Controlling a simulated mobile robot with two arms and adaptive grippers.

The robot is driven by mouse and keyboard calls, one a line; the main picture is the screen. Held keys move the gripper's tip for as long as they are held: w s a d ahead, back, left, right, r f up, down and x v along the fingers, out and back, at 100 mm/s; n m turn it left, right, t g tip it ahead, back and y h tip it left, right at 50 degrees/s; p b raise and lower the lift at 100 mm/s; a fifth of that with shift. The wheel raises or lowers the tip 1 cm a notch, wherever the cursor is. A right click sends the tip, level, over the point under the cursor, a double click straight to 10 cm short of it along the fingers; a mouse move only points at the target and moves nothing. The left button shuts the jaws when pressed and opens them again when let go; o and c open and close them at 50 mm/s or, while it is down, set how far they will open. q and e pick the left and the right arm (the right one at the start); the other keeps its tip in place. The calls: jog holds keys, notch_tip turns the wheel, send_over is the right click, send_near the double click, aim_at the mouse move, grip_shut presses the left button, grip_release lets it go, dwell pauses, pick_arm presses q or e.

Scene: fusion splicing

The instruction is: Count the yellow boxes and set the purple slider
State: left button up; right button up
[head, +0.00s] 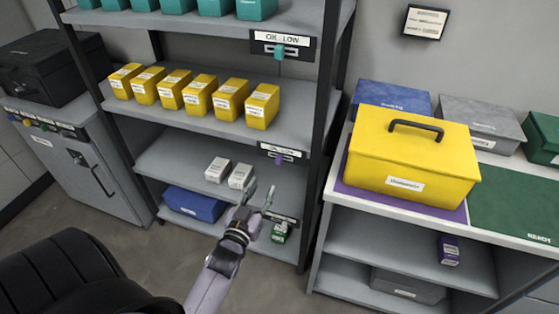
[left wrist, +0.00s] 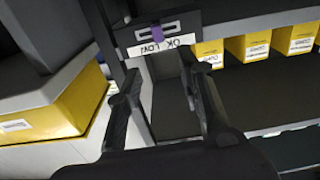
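Several yellow boxes (head: 199,95) with white labels stand in a single row on the middle shelf; some show at the right of the left wrist view (left wrist: 254,46). The purple slider (head: 278,158) sits on a dark plate at that shelf's front edge, under an "OK LOW" label (head: 284,150). In the left wrist view the slider (left wrist: 157,33) appears upside down, near the middle of its plate. My left gripper (head: 260,193) is open and empty, below the plate in the head view; its fingers also show in the left wrist view (left wrist: 158,78). My right gripper is out of view.
A large yellow toolbox (head: 412,155) stands on the right bench. A teal slider (head: 279,52) is on the upper shelf plate. A dark upright (head: 318,130) borders the shelves.

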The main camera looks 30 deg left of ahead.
aim_at(278, 160)
pick_arm(q)
jog(key=x, duration=1.3)
jog(key=shift+d, duration=0.2)
jog(key=shift+c, duration=0.2)
grip_shut()
